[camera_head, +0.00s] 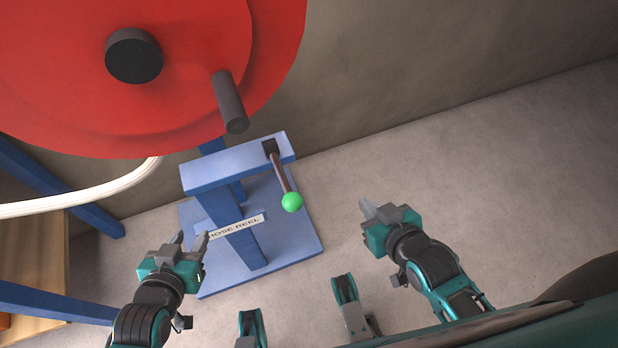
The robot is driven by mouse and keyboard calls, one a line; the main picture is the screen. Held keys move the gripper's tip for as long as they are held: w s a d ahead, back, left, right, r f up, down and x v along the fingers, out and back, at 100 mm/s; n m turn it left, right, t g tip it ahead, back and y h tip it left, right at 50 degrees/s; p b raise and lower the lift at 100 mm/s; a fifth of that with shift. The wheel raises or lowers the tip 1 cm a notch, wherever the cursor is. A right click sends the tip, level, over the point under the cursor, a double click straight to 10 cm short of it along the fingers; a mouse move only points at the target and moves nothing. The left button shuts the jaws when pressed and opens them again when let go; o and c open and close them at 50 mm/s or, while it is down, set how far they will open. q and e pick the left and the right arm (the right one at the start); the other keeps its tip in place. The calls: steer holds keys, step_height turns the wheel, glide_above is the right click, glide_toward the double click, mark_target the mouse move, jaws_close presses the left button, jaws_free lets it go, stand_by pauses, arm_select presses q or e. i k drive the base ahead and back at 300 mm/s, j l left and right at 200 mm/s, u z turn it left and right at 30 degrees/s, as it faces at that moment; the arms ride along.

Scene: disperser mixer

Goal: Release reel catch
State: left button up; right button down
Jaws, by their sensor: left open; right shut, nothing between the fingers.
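The reel catch is a dark lever (281,173) with a green ball knob (292,202). It comes out of a dark slot on top of a blue stand (215,172) and points down and to the right. The red hose reel (185,115) fills the upper left, with a black hub and a dark crank handle (230,102). My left gripper (189,241) is open and empty, left of and below the knob, near the stand's label. My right gripper (368,208) is shut and empty, to the right of the knob and apart from it.
A label reading "HOSE REEL" (237,227) is on the stand's post. A pale hose (80,206) curves out at the left among blue frame bars. A wooden surface (35,255) is at the far left. Grey floor (500,190) is clear at the right, below the wall.

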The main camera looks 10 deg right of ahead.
mark_target(292, 202)
steer(key=i+l+u, duration=0.15)
steer(key=l+u, duration=0.3)
steer(key=l, duration=0.4)
steer(key=l+u, duration=0.5)
steer(key=l, duration=0.4)
steer(key=l+u, duration=0.7)
steer(key=u, duration=0.2)
steer(key=l+u, duration=0.15)
steer(key=u, duration=0.25)
steer(key=l+u, duration=0.2)
steer(key=u, duration=0.2)
steer(key=l+u, duration=0.2)
steer(key=u, duration=0.2)
steer(key=l+u, duration=0.15)
steer(key=u, duration=0.3)
steer(key=l+u, duration=0.2)
steer(key=u, duration=0.2)
